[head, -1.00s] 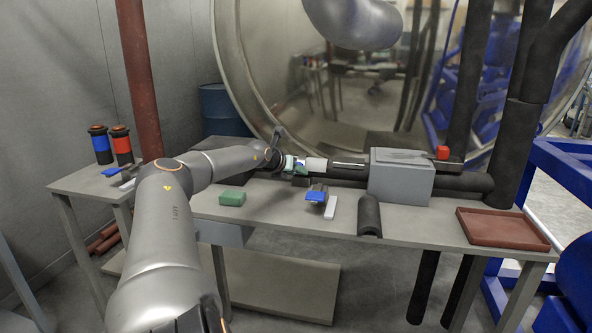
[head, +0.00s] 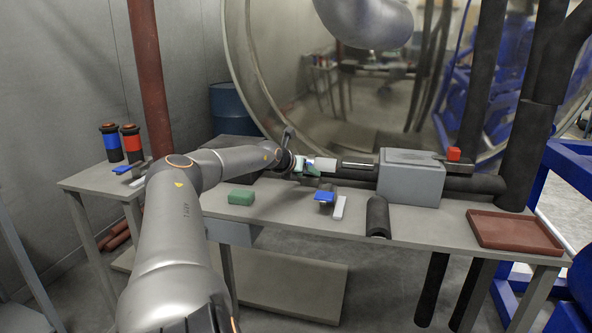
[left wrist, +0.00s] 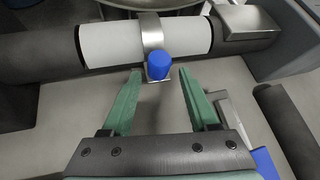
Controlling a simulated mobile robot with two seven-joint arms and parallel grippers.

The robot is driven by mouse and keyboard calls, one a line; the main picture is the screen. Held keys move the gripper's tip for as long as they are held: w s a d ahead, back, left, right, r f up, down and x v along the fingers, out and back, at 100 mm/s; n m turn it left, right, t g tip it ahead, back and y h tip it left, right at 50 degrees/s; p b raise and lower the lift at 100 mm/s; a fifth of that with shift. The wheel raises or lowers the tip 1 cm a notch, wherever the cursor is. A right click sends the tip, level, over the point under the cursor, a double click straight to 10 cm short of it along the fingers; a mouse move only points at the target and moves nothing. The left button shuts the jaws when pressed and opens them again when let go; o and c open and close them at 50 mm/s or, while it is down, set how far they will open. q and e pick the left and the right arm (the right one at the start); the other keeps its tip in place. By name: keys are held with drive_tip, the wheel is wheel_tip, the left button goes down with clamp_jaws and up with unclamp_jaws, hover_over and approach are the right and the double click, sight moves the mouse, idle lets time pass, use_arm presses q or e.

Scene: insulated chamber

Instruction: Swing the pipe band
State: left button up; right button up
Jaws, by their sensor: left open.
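The pipe band is a bright metal strap (left wrist: 152,34) around a white section (left wrist: 105,43) of the dark pipe, with a blue knob (left wrist: 158,66) on its near side. In the head view the white section (head: 325,164) shows just right of my gripper. My left gripper (left wrist: 159,78) has green fingers, open and apart. In the left wrist view the blue knob lies between the fingertip lines, at or just beyond the tips; I cannot tell contact. In the head view my left gripper (head: 307,168) is at the pipe and hides most of the band. My right gripper is out of view.
A grey box (head: 411,178) stands right of the white section, with a dark half-shell (head: 377,217) before it. A green block (head: 241,198), a blue-handled tool (head: 325,197) and a red tray (head: 514,232) lie on the bench.

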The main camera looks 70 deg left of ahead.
use_arm(q)
drive_tip(key=shift+s+d+r, duration=0.3)
drive_tip(key=shift+r, duration=0.2)
drive_tip(key=shift+s+d+r, duration=0.1)
drive_tip(key=shift+s, duration=0.25)
drive_tip(key=v, duration=1)
drive_tip(key=shift+s+d, duration=0.15)
drive_tip(key=shift+s, duration=0.05)
